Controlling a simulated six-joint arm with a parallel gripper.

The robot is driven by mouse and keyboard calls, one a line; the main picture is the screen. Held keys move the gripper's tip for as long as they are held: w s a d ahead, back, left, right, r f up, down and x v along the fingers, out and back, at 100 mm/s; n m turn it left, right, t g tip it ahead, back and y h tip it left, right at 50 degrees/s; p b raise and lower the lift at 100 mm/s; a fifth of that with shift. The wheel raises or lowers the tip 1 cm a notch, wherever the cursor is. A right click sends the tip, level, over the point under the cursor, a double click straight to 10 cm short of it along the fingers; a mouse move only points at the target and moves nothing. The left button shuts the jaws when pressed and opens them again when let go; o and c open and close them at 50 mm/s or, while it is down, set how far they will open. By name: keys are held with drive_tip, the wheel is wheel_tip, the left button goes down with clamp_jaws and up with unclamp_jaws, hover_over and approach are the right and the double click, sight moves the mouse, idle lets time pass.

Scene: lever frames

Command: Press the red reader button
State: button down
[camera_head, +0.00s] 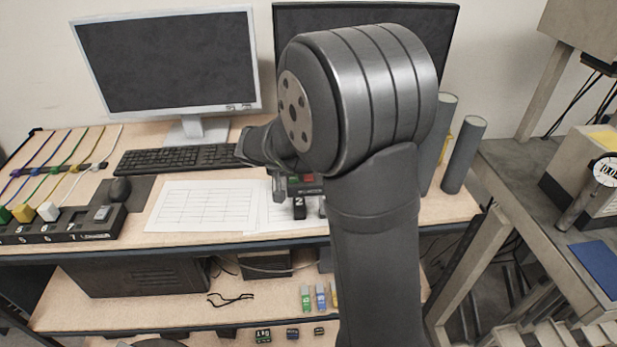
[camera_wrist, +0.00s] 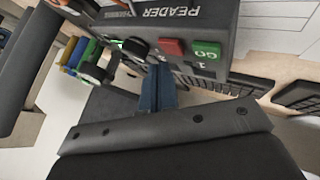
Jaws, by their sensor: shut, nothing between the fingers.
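The reader (camera_wrist: 190,14) is a dark box with "READER" lettering along its top in the wrist view. Its red button (camera_wrist: 172,46) sits beside a green GO button (camera_wrist: 207,50). My gripper (camera_wrist: 158,80) is shut and empty; its fingertips are close to the reader, just below and slightly left of the red button in the picture. I cannot tell whether they touch anything.
In the wrist view a black knob (camera_wrist: 135,47) and several coloured plugs (camera_wrist: 80,55) lie left of the red button. In the head view, paper sheets (camera_head: 205,206), a keyboard (camera_head: 180,159) and a mouse (camera_head: 120,190) are left of the reader. Grey cylinders (camera_head: 464,155) stand to the right.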

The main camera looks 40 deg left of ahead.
drive_tip(key=shift+f, duration=0.15)
drive_tip(key=shift+f, duration=0.25)
drive_tip(key=shift+f, duration=0.4)
idle(0.5)
drive_tip(key=shift+r, duration=0.8)
drive_tip(key=shift+r, duration=0.1)
drive_tip(key=shift+r, duration=2.45)
drive_tip(key=shift+f, duration=0.1)
